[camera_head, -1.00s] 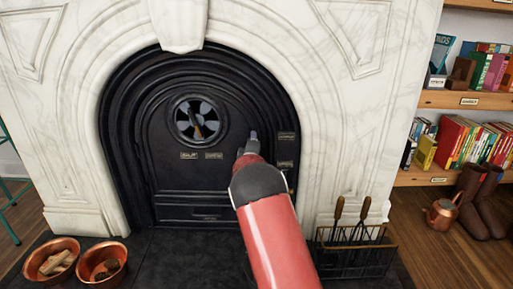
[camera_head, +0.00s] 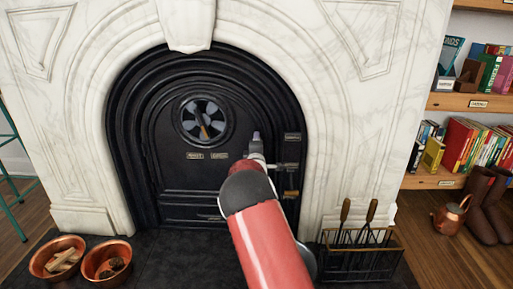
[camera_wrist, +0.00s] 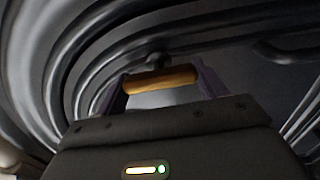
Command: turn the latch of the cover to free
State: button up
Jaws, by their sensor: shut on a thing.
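The black cover (camera_head: 180,160) fills the arched opening of the fireplace and stands closed, with a round vent dial (camera_head: 203,119) in its upper part. In the wrist view, my gripper (camera_wrist: 160,75) is shut on a tan, wood-coloured cylindrical grip (camera_wrist: 162,80), which lies across between the two purple fingers. This looks like the grip of the latch. Which way the latch is turned cannot be told.
Two copper bowls (camera_head: 106,261) stand on the dark hearth at left. A wire rack with tools (camera_head: 360,255) stands at right, near my arm. Bookshelves (camera_head: 465,103) are further right.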

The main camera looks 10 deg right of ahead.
jog(key=o, duration=1.1)
jog(key=shift+d, duration=0.25)
jog(key=shift+s+a, duration=0.1)
jog(key=shift+a, duration=0.05)
jog(key=shift+s+a, duration=0.1)
jog(key=shift+s, duration=0.2)
jog(key=v, duration=0.7)
